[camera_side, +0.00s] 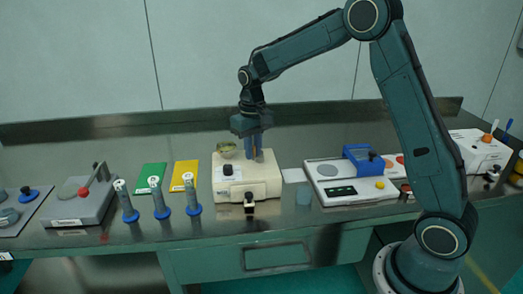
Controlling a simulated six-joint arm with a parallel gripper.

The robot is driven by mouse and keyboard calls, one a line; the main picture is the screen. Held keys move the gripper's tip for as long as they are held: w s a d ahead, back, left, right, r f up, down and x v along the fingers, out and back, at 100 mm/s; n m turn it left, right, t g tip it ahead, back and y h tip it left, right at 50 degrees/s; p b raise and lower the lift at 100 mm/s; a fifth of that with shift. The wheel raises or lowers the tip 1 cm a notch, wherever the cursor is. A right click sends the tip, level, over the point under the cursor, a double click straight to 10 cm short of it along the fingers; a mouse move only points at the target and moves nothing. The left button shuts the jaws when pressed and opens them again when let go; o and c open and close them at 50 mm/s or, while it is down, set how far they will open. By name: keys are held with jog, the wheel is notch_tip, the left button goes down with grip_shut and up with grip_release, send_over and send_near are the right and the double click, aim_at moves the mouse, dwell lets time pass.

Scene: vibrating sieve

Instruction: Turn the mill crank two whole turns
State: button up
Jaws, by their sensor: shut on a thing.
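The mill appears to be the cream box (265,187) on the bench at the middle of the side view. A small greenish bowl or hopper (227,149) sits at its top left, and a dark blue button (228,170) is on it. My gripper (256,158) points down over the top of the box, right of the bowl. It is shut on what seems to be the mill crank. The crank itself is hidden by the fingers, so its angle cannot be told.
Several clear tubes on blue bases (158,198) stand left of the mill, with green (150,177) and yellow (185,176) cards behind. A white device with a blue frame (358,185) stands right.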

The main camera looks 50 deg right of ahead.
jog(key=shift+a+f, duration=0.2)
jog(key=shift+f, duration=0.05)
jog(key=shift+w+d, duration=0.2)
jog(key=shift+w, duration=0.75)
jog(key=shift+w, duration=0.1)
jog(key=shift+w+d, duration=0.6)
jog(key=shift+d, duration=0.15)
